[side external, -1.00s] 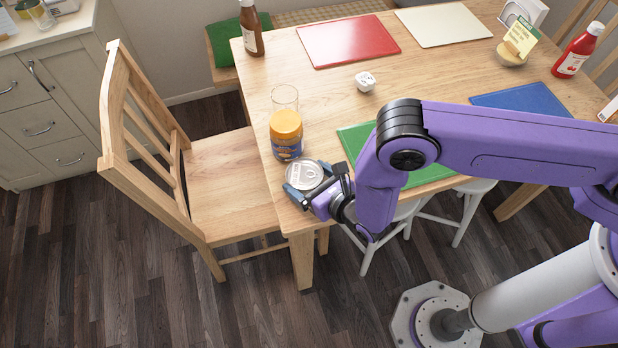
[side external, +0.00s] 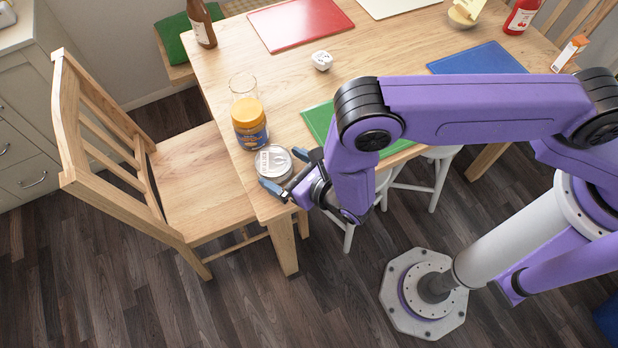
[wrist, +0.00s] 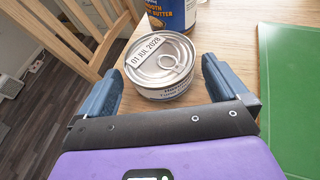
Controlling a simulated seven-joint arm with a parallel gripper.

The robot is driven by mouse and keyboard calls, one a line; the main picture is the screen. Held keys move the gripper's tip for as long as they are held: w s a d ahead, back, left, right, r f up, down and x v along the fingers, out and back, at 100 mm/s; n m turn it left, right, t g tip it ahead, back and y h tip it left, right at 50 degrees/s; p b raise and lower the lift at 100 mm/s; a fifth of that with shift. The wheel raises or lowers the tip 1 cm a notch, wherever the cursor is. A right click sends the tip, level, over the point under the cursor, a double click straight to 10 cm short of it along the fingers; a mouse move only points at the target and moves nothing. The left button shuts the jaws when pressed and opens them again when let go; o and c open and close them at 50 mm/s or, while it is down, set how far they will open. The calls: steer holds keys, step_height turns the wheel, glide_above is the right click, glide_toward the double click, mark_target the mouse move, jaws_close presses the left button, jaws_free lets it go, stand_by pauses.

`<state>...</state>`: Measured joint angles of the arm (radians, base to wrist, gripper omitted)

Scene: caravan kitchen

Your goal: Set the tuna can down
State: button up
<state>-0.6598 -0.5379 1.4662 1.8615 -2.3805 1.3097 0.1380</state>
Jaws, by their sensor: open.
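The tuna can (side external: 273,163) is a low silver tin with a pull ring and stands upright on the wooden table near its left corner. In the wrist view the can (wrist: 162,66) sits ahead of and between my fingers, with a gap on both sides. My gripper (side external: 288,170) is open, low over the table edge, and its fingers (wrist: 160,85) do not touch the can. The can's lid shows a printed date.
A peanut butter jar (side external: 249,124) stands right behind the can, with an empty glass (side external: 243,86) behind it. A green mat (side external: 319,121) lies to the right. A wooden chair (side external: 190,175) is at the left. Bare tabletop (side external: 285,95) lies between the jar and the mat.

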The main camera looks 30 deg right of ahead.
steer(key=v, duration=0.9)
steer(key=shift+s, duration=0.2)
steer(key=shift+d+r, duration=0.15)
steer(key=w+d+r+m+t+h, duration=0.1)
steer(key=w+d+r+m+h, duration=0.35)
steer(key=d+r, duration=0.2)
steer(key=w+d+r+m+t+h, duration=0.1)
steer(key=w+d+r+m+h, duration=0.25)
steer(key=d+r+m, duration=0.3)
steer(key=s+d+r+m+g+h, duration=0.4)
steer(key=d+r+m+g, duration=0.3)
steer(key=d, duration=0.5)
steer(key=s+d+r+m+g+y, duration=0.2)
steer(key=s+m, duration=0.3)
steer(key=s, duration=0.3)
steer(key=s+d+r+m+g+y, duration=0.3)
steer(key=s+d+m+g+y, duration=0.1)
steer(key=s, duration=0.5)
steer(key=shift+d+r+m+g+y, duration=0.25)
steer(key=shift+m+g+y, duration=0.15)
steer(key=shift+g+y, duration=0.25)
